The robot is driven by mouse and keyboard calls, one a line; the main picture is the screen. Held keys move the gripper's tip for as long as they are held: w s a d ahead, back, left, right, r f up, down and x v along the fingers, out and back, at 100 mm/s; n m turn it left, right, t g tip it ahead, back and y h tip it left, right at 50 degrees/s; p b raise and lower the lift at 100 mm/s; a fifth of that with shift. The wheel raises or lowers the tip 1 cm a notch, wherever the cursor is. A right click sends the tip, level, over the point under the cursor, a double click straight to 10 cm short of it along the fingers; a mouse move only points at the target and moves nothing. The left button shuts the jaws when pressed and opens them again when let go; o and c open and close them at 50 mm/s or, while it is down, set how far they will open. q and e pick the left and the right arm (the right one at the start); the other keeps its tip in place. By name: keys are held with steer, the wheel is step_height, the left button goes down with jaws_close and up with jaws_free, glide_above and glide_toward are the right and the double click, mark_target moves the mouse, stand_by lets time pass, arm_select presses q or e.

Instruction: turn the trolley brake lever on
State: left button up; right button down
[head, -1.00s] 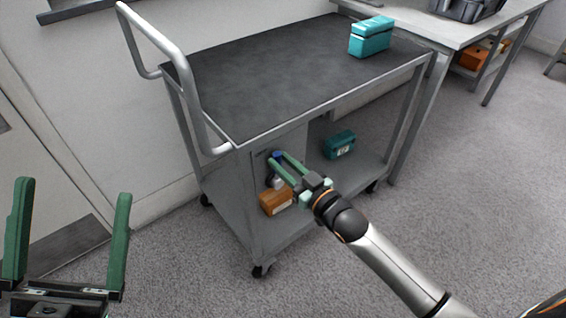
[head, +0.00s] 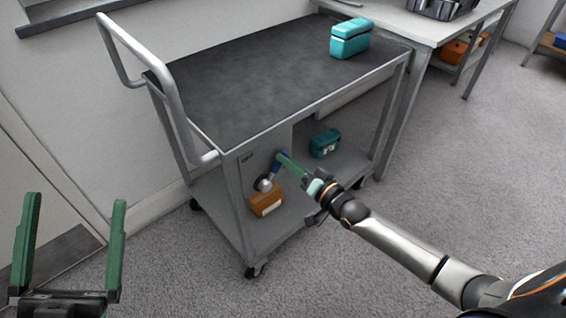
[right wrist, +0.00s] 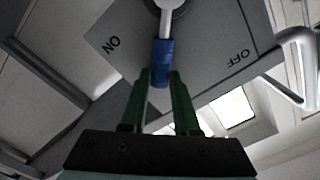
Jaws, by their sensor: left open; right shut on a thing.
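The brake lever (head: 265,183) is on the grey panel at the trolley's (head: 250,85) near end, with a round pale hub and a blue grip. In the head view it leans up and to the right. My right gripper (head: 283,158) is shut on the blue grip. In the right wrist view, the blue grip (right wrist: 162,60) sits between the green fingertips (right wrist: 161,78). The lever there lies between the ON label (right wrist: 112,43) and the OFF label (right wrist: 239,58). My left gripper (head: 68,250) is open and empty at lower left, away from the trolley.
An orange-brown box (head: 265,201) and a teal box (head: 325,143) stand on the trolley's lower shelf. Another teal box (head: 350,39) is on its top. A table (head: 410,22) stands behind at the right. The floor in front is clear.

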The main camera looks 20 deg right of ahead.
arm_select(q)
steer(key=shift+s+d+r+m+h+b, duration=0.15)
steer(key=shift+s+r+m+h+b, duration=0.35)
steer(key=shift+s+m+h, duration=0.3)
steer(key=shift+s+d+r+m+h+b, duration=0.15)
steer(key=shift+s+r+m+h+b, duration=0.35)
steer(key=shift+h, duration=0.5)
arm_select(e)
steer(key=shift+w+d+f+m, duration=0.15)
steer(key=shift+d+f+m, duration=0.35)
steer(key=shift+m, duration=0.4)
steer(key=shift+w+d+f+m, duration=0.1)
steer(key=shift+d+f+m, duration=0.2)
steer(key=shift+f+m, duration=0.45)
arm_select(q)
steer(key=shift+s, duration=0.1)
arm_select(e)
steer(key=shift+r, duration=0.15)
arm_select(q)
steer(key=shift+f, duration=0.1)
arm_select(e)
steer(key=c, duration=0.6)
jaws_free()
steer(key=shift+c, duration=0.2)
